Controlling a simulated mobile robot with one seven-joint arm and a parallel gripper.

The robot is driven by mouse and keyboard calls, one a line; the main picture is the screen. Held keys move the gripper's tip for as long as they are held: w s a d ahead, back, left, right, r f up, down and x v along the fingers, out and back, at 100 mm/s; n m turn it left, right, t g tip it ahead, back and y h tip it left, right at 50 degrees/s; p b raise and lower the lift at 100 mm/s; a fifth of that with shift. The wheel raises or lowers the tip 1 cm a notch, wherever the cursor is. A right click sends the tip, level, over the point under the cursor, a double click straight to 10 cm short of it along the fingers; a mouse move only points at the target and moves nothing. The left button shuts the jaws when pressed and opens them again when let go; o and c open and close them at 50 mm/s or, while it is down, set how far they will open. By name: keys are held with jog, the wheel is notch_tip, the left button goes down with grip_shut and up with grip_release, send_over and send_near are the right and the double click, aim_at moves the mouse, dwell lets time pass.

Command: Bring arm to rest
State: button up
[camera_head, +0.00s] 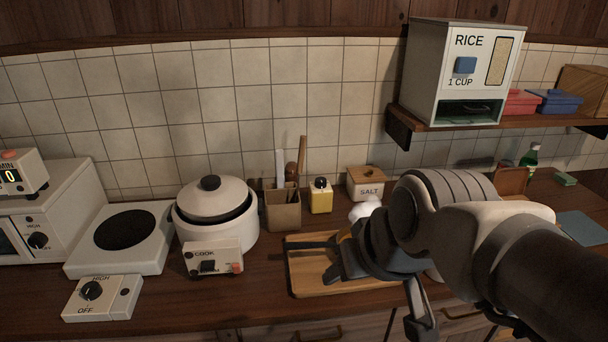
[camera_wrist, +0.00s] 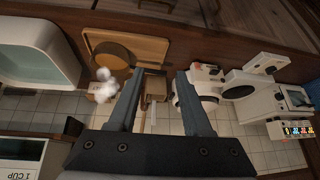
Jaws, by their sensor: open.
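My gripper (camera_head: 316,262) is in front of the wooden tray, at the end of my arm, which reaches in from the right and covers part of the counter. In the wrist view my gripper (camera_wrist: 158,78) has its two dark fingers apart, with nothing held between them. The counter's tan utensil holder (camera_wrist: 156,86) shows in the gap beyond the fingers. The wooden tray (camera_head: 305,284) lies on the counter, partly hidden behind my gripper in the head view.
A rice cooker (camera_head: 213,208), hot plate (camera_head: 150,259), yellow container (camera_head: 320,198) and salt box (camera_head: 366,183) stand on the counter. A rice dispenser (camera_head: 445,95) is on the wall shelf (camera_head: 535,122). A green bottle (camera_head: 530,156) stands at the right.

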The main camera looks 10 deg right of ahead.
jog(key=shift+m+h, duration=0.6)
jog(key=s+d, duration=0.2)
jog(key=s, duration=0.1)
jog(key=shift+s+d+r, duration=0.1)
jog(key=shift+d, duration=0.3)
notch_tip(320, 180, up, 8)
jog(key=p, duration=0.8)
jog(key=shift+r, duration=0.15)
